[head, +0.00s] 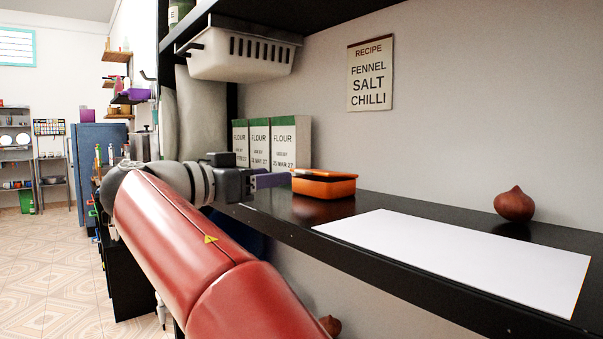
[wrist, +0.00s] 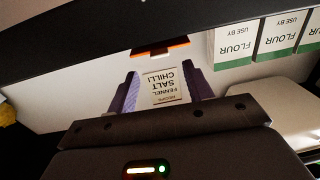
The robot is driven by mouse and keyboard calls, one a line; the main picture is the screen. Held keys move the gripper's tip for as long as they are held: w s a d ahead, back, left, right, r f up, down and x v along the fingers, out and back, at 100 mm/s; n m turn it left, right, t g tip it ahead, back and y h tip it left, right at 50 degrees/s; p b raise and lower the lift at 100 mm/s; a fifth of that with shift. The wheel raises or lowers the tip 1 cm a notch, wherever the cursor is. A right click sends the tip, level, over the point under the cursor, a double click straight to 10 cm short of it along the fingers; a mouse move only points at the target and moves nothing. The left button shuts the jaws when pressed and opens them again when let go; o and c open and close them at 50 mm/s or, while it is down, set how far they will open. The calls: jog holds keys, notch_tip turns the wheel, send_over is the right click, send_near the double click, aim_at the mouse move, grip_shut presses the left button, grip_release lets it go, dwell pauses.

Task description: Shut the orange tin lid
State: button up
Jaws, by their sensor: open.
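The orange tin (head: 323,187) stands on the black shelf, in front of the flour packs. Its orange lid (head: 340,177) lies low and nearly level over the top; a dark band shows near the rim, and I cannot tell whether it is fully closed. My gripper (head: 272,180) is just left of the tin, at about rim height, with its purple fingers pointing toward it. In the wrist view, my gripper (wrist: 163,82) is open and empty between its fingers. A strip of the orange tin (wrist: 162,47) shows beyond the fingertips; most of it is hidden there.
Several flour packs (head: 285,142) stand behind the tin. A white sheet (head: 465,253) lies on the shelf (head: 400,203) to the right, with an onion-like bulb (head: 514,204) behind it. A white basket (head: 243,54) hangs above. A recipe card (head: 370,73) is on the wall.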

aim_at(299, 173)
jog(key=x, duration=0.6)
jog(key=shift+d, duration=0.15)
grip_shut()
jog(key=shift+f, duration=0.15)
